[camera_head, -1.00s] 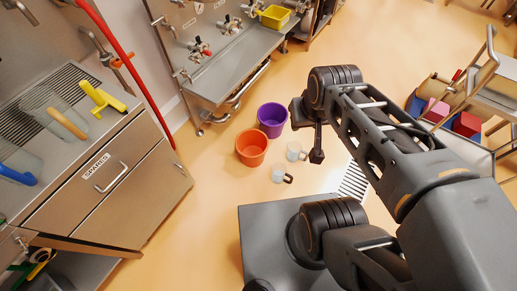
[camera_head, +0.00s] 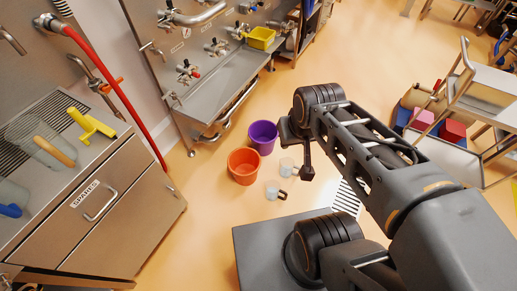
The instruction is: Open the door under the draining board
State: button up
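The draining board (camera_head: 72,103) is a ridged steel top at the left, with glassware lying on it. Under it is a steel cabinet front (camera_head: 130,215). Its upper panel carries a SPARES label (camera_head: 86,194) and a bar handle (camera_head: 101,205); a plain panel lies below. The upper panel looks closed. Another front at the lower left corner is mostly cut off, so I cannot tell which panel is the door. My gripper (camera_head: 300,155) seems to be the dark end hanging from my folded arm, well right of the cabinet and touching nothing. Its fingers are not clear.
A red hose (camera_head: 115,82) runs down beside the cabinet. An orange bucket (camera_head: 243,166), a purple bucket (camera_head: 263,137) and two clear mugs (camera_head: 272,190) stand on the floor between cabinet and arm. A trolley (camera_head: 470,110) stands at the right. Floor right before the cabinet is clear.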

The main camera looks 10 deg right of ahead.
aim_at(118, 244)
jog(key=u, duration=1.95)
jog(key=k, duration=0.4)
jog(key=z, duration=0.7)
jog(key=i, duration=1.05)
jog(key=u, duration=0.8)
